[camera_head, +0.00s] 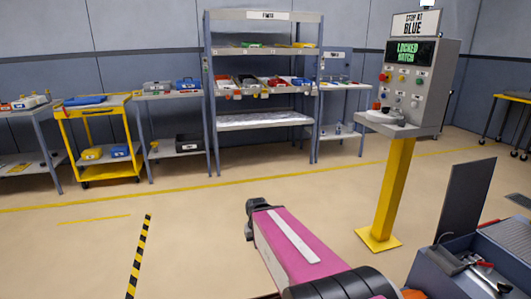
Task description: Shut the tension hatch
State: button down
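A dark flat panel (467,201) stands upright at the edge of a blue-grey box (433,271) at the lower right. It looks like a raised lid, but I cannot tell whether it is the tension hatch. A control post (416,84) with buttons has a screen (409,52) that reads "LOCKED HATCH" in green. The sign (415,23) above it reads "STOP AT BLUE". My pink arm link reaches up from the bottom middle, left of the box. No gripper fingers show.
The post's yellow column (392,190) stands on the floor between my arm and the back. A shelf rack (265,119), a yellow cart (98,152) and side tables line the back wall. Tools (474,267) lie in the box. The middle floor is clear.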

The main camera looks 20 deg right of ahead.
aim_at(469, 183)
jog(key=i+z, duration=0.4)
jog(key=i, duration=0.2)
jog(key=i+j+z, duration=0.4)
jog(key=i, duration=0.2)
jog(key=i+z, duration=0.2)
jog(key=z, duration=0.25)
jog(key=i+j+z, duration=0.1)
jog(key=z, duration=0.4)
jog(key=i+j+z, duration=0.15)
jog(key=z, duration=0.3)
jog(key=i+j+z, duration=0.25)
jog(key=z, duration=0.25)
jog(key=i+j+z, duration=0.15)
jog(key=j+z, duration=0.5)
jog(key=z, duration=0.15)
jog(key=i, duration=0.1)
